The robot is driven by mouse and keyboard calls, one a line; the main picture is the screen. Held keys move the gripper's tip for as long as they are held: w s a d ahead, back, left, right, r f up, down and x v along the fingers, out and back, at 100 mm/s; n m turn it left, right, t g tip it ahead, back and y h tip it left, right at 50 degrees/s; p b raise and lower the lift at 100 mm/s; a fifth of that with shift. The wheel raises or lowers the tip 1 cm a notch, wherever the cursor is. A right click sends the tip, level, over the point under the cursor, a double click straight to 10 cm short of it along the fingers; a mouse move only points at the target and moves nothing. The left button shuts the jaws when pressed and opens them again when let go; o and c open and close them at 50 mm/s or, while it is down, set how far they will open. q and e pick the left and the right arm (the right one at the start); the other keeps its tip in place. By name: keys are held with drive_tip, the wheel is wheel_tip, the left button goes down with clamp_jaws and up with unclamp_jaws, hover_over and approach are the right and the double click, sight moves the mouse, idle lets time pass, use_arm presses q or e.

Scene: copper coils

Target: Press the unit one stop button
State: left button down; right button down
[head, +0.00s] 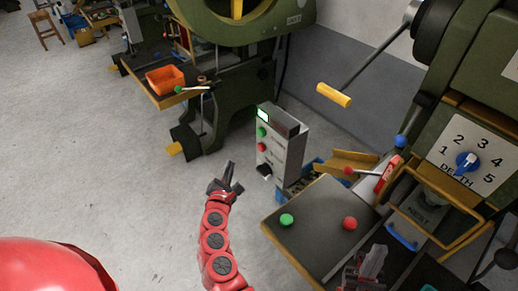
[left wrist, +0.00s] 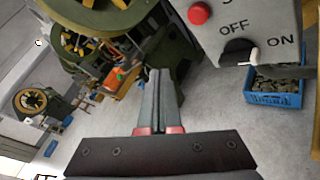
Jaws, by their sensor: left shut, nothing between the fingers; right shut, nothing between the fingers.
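A grey control box (head: 289,150) stands in the middle of the head view, with a green button (head: 261,132), a red button (head: 262,147) below it and a dark switch (head: 264,170) at the bottom. My left gripper (head: 229,172) is shut and empty, apart from the box on its left, at about switch height. In the left wrist view, the shut fingers (left wrist: 160,80) are left of the box; its red button (left wrist: 199,13) and OFF/ON switch (left wrist: 238,51) show at the upper right. My right gripper (head: 376,256) is shut, low over the right-hand bench. The box's unit number is not readable.
A bench panel (head: 313,213) carries another green button (head: 287,220) and red button (head: 349,223). A press with a DEPTH dial (head: 467,162) and yellow-handled lever (head: 333,95) stands right. A blue crate (left wrist: 281,91) sits beyond the box.

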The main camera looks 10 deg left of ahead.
sight(261, 148)
use_arm(q)
drive_tip(key=w+d+p, duration=0.1)
drive_tip(key=w+d, duration=0.4)
drive_tip(key=w, duration=0.2)
drive_tip(key=shift+d+p, duration=0.2)
drive_tip(key=shift+p, duration=0.15)
idle(2.0)
drive_tip(key=shift+w+d, duration=0.25)
drive_tip(key=shift+w, duration=0.05)
drive_tip(key=shift+w+d, duration=0.35)
drive_tip(key=shift+w, duration=0.05)
idle(0.8)
drive_tip(key=shift+s+a, duration=0.55)
drive_tip(key=shift+s, duration=0.15)
